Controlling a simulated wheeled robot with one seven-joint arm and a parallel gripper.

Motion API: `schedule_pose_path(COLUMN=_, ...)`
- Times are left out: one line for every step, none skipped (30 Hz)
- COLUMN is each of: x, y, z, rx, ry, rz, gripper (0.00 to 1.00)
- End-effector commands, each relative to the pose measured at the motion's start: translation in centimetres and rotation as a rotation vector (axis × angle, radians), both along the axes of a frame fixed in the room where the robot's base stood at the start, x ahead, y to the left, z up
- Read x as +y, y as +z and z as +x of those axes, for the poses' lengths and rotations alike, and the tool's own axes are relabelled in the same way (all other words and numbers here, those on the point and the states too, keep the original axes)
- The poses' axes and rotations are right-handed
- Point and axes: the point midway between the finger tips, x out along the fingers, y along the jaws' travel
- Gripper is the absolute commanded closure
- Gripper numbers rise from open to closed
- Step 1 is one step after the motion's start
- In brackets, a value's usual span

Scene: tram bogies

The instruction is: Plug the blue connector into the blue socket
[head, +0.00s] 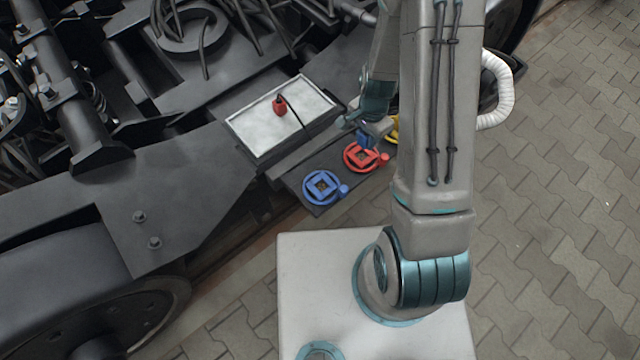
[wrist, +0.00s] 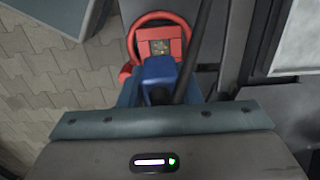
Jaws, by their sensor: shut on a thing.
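My gripper (head: 369,124) is shut on the blue connector (head: 366,140), which also shows in the wrist view (wrist: 158,75). A dark cable runs beside the connector in the wrist view. The blue connector is near the red socket (head: 349,157), which shows beyond it in the wrist view (wrist: 176,31). Whether they touch cannot be told. The blue socket (head: 308,194), a blue ring with a square centre, sits on the dark panel to the left of the red one, apart from my gripper. The lower part of the connector is hidden.
A light grey tray (head: 246,142) holds a red connector (head: 280,106) with a black cable. A yellow socket (head: 391,130) is partly hidden behind my arm. The dark bogie frame (head: 150,200) rises at the left. Paving (head: 560,200) at the right is clear.

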Motion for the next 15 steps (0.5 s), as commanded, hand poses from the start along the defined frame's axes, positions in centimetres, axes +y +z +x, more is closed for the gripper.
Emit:
schedule_pose_path(x=0.0, y=0.2, z=0.0, rx=0.000, ry=0.000, rz=0.000, gripper=1.00)
schedule_pose_path(x=0.0, y=0.2, z=0.0, rx=0.000, ry=0.000, rz=0.000, gripper=1.00)
schedule_pose_path(x=0.0, y=0.2, z=0.0, rx=0.000, ry=0.000, rz=0.000, gripper=1.00)
schedule_pose_path(x=0.0, y=0.2, z=0.0, rx=0.000, ry=0.000, rz=0.000, gripper=1.00)
schedule_pose_path(x=0.0, y=0.2, z=0.0, rx=0.000, ry=0.000, rz=0.000, gripper=1.00)
schedule_pose_path(x=0.0, y=0.2, z=0.0, rx=0.000, ry=0.000, rz=0.000, gripper=1.00)
schedule_pose_path(x=0.0, y=0.2, z=0.0, rx=0.000, ry=0.000, rz=0.000, gripper=1.00)
schedule_pose_path(x=0.0, y=0.2, z=0.0, rx=0.000, ry=0.000, rz=0.000, gripper=1.00)
schedule_pose_path(x=0.0, y=0.2, z=0.0, rx=0.000, ry=0.000, rz=0.000, gripper=1.00)
schedule_pose_path(x=0.0, y=0.2, z=0.0, rx=0.000, ry=0.001, rz=0.000, gripper=1.00)
schedule_pose_path(x=0.0, y=0.3, z=0.1, rx=-0.001, ry=0.006, rz=0.001, gripper=1.00)
schedule_pose_path(x=0.0, y=0.5, z=0.3, rx=-0.003, ry=0.020, rz=0.001, gripper=1.00)
schedule_pose_path(x=0.0, y=0.7, z=0.6, rx=-0.005, ry=0.037, rz=0.002, gripper=1.00)
schedule_pose_path(x=0.1, y=1.1, z=0.9, rx=-0.005, ry=0.062, rz=0.003, gripper=1.00)
schedule_pose_path(x=0.1, y=1.7, z=1.5, rx=-0.007, ry=0.105, rz=0.005, gripper=1.00)
